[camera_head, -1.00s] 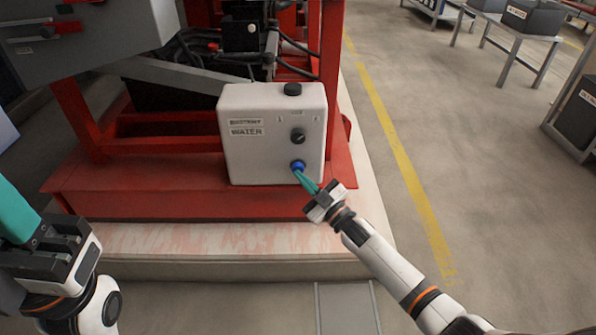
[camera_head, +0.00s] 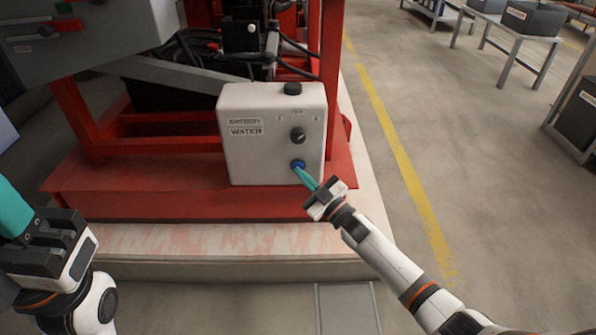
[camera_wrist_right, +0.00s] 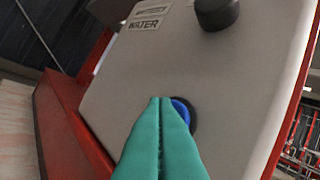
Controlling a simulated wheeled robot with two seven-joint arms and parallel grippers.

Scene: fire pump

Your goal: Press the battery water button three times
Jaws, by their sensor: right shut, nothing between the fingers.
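A white box (camera_head: 260,155) labelled battery water stands on the red frame. Its round blue button (camera_head: 298,164) is low on the front face, below a black knob (camera_head: 298,135). My right gripper (camera_head: 299,170) has its green fingers shut with nothing between them, and the tips are at the button. In the right wrist view the fingertips (camera_wrist_right: 161,100) overlap the left side of the blue button (camera_wrist_right: 182,112); I cannot tell whether it is pushed in. My left gripper (camera_head: 12,220) is at the left edge, with its fingertips partly cut off.
The red pump frame (camera_head: 130,190) stands on a pale plinth (camera_head: 200,245). A grey cabinet (camera_head: 90,40) overhangs at the upper left. Open floor (camera_head: 470,170) with a yellow line lies to the right, with tables further back.

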